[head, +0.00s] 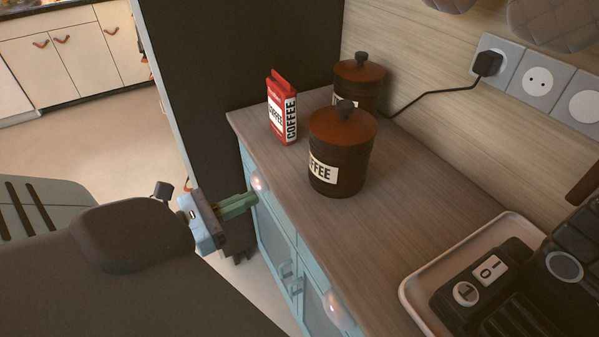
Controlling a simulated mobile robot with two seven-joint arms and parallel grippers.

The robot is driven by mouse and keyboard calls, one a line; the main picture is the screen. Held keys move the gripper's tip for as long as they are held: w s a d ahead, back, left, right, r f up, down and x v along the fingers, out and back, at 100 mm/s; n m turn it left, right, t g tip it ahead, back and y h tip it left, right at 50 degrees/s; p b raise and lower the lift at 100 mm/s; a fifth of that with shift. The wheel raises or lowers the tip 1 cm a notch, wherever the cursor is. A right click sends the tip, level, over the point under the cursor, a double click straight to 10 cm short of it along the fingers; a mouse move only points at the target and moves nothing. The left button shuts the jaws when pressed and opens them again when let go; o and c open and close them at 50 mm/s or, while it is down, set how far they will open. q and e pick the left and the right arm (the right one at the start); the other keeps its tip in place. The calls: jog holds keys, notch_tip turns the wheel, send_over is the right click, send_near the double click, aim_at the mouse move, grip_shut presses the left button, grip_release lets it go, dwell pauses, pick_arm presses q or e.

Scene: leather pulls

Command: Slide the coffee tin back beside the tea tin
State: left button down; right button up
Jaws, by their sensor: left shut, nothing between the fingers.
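The coffee tin (338,160) is a dark brown canister with a reddish-brown lid, a black knob and a label of which "FFEE" shows. It stands upright on the wooden counter (395,240). A similar tin (359,82), which I take to be the tea tin, stands behind it near the wall, partly hidden, its label mostly covered. My left gripper (252,200) is shut and empty, with green fingers, beside the counter's left front edge. It is left of the coffee tin and apart from it. My right gripper is not in view.
A red and white coffee bag (282,108) stands left of the tins. A black cable runs from a plug (487,64) in the wall sockets to behind the tins. A black machine (500,290) sits on a white tray (408,285) at right. The counter between tin and tray is clear.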

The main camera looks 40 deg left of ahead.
pick_arm(q)
jog(key=p, duration=0.4)
send_near(313, 170)
jog(key=r, duration=0.1)
jog(key=p+x, duration=0.1)
jog(key=x, duration=0.1)
jog(key=p+x, duration=0.1)
jog(key=x, duration=0.2)
jog(key=shift+w+f, duration=0.25)
jog(key=shift+w+d+f, duration=0.2)
jog(key=shift+w+d, duration=0.05)
jog(key=shift+w, duration=0.4)
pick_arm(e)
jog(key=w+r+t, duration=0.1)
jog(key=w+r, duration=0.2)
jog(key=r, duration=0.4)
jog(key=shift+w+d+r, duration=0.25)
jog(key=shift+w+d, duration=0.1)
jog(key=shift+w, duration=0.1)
pick_arm(q)
jog(key=shift+f, duration=0.1)
